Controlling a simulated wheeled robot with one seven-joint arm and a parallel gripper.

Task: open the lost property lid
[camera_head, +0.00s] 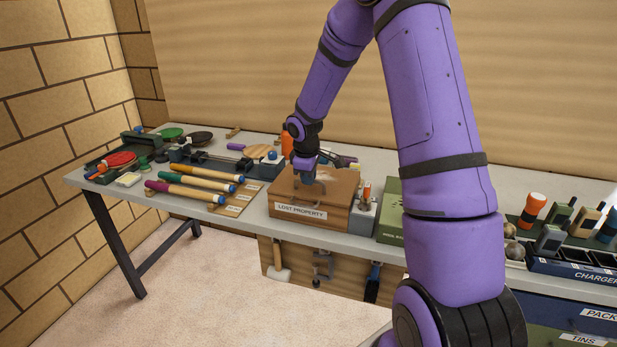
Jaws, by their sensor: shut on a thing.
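The lost property box (283,224) is a brown wooden box on the grey table, with a white "LOST PROPERTY" label on its front. Its lid (338,189) looks flat on top of the box; I cannot tell whether there is a small gap. My gripper (305,180) reaches down from above onto the lid, left of its middle, and is shut on it. The fingertips and the exact part of the lid they hold are too small and partly hidden to make out.
Several colored rollers (185,192) lie left of the box. A grey holder (362,217) stands close on its right, then a green box (391,212). Tools hang below the table front.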

